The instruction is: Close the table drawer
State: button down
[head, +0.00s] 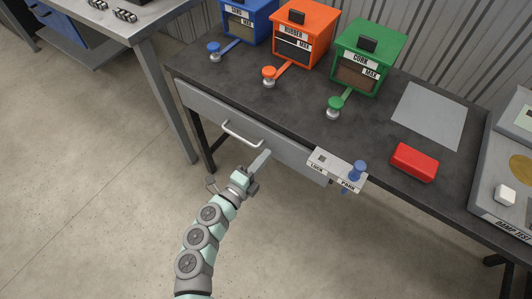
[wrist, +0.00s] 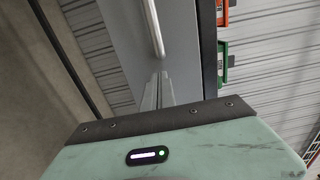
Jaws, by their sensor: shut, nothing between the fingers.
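The table drawer has a grey front (head: 200,110) under the dark table top (head: 220,80), with a pale bar handle (head: 242,134). No drawer interior shows; the front looks flush or nearly so with the table edge, and I cannot tell exactly. My gripper (head: 264,156) is shut and empty, its fingertips at the drawer front just right of the handle; contact is not certain. In the wrist view the closed fingers (wrist: 157,88) point along the drawer front (wrist: 186,50), with the handle (wrist: 153,30) ahead of them.
A LOCK/PARK plate (head: 337,170) with a blue knob (head: 357,171) near PARK sits at the table's front edge. A red block (head: 414,162), grey sheet (head: 430,115) and blue, orange (head: 303,30) and green (head: 368,55) dispensers stand on top. The floor in front is clear.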

jog(key=p+v, duration=0.3)
jog(key=v, duration=0.9)
jog(key=shift+f, duration=0.15)
